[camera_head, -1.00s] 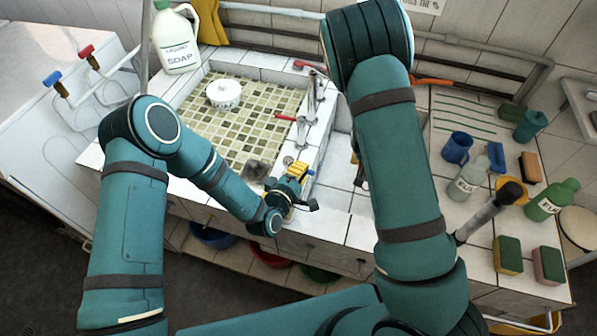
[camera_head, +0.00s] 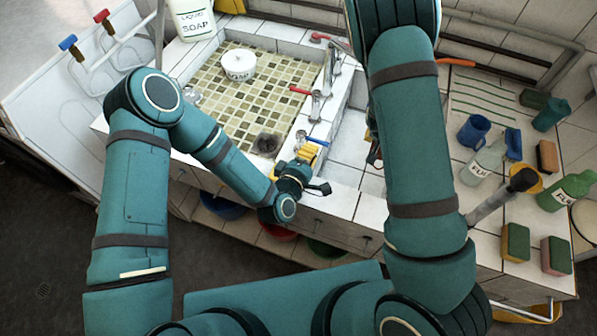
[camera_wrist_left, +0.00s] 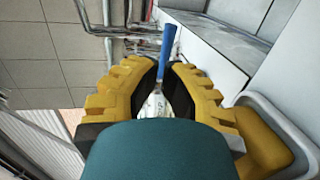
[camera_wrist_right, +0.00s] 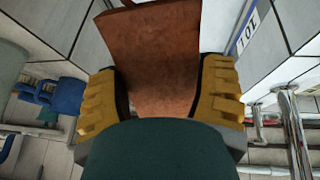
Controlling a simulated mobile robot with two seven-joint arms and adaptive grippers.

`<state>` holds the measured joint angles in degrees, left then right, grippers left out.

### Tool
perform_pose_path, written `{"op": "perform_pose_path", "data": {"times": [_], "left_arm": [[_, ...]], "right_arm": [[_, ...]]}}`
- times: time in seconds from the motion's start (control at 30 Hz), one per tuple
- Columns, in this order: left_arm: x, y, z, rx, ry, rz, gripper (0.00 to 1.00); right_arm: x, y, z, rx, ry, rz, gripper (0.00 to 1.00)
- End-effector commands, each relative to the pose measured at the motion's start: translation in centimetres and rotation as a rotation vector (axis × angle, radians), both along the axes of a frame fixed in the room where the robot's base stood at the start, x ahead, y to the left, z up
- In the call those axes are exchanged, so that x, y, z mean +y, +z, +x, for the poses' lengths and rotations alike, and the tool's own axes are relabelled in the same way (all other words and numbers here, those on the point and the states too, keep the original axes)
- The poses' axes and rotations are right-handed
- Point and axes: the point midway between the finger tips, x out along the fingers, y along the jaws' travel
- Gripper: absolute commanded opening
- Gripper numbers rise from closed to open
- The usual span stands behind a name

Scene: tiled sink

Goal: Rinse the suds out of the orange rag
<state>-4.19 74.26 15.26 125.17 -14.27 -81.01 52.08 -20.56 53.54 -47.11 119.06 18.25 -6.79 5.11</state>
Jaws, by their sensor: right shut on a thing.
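My left gripper (camera_head: 308,152) is at the front of the sink, beside a blue tap lever (camera_head: 319,141). In the left wrist view its fingers (camera_wrist_left: 167,75) stand apart, with the blue lever (camera_wrist_left: 170,42) showing in the gap between the tips. I cannot tell whether they touch it. In the right wrist view my right gripper (camera_wrist_right: 160,85) is shut on the orange rag (camera_wrist_right: 158,50), which looks brownish-orange and extends beyond the fingertips. No suds show on its visible face. In the head view my right arm hides that gripper and most of the rag.
The tiled basin (camera_head: 225,100) holds a white round pot (camera_head: 238,66). A soap jug (camera_head: 193,18) is behind left. The right counter holds a blue mug (camera_head: 473,133), bottles (camera_head: 565,191) and sponges (camera_head: 516,242).

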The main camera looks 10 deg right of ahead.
Motion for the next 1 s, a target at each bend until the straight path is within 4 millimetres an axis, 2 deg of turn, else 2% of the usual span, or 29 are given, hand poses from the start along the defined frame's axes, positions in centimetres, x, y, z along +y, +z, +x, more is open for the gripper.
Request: {"op": "perform_pose_path", "data": {"times": [0.1,0.3,0.5,0.8,1.0], "left_arm": [[1.6,0.5,-2.4,0.005,0.001,0.0,0.0],[3.7,1.3,-5.6,0.004,0.0,0.0,0.0],[4.9,1.7,-7.4,0.001,0.0,0.001,0.0],[5.6,1.9,-8.0,0.003,0.041,-0.002,0.0],[4.9,1.8,-7.0,-0.005,0.046,-0.001,0.0]], "right_arm": [[0.0,0.0,0.0,0.0,0.0,0.0,0.35],[0.0,0.0,0.0,0.0,0.0,0.0,0.35],[0.0,0.0,0.0,0.0,0.0,0.0,0.35],[0.0,0.0,0.0,0.0,0.0,0.0,0.35],[0.0,0.0,0.0,0.0,0.0,0.0,0.35]]}}
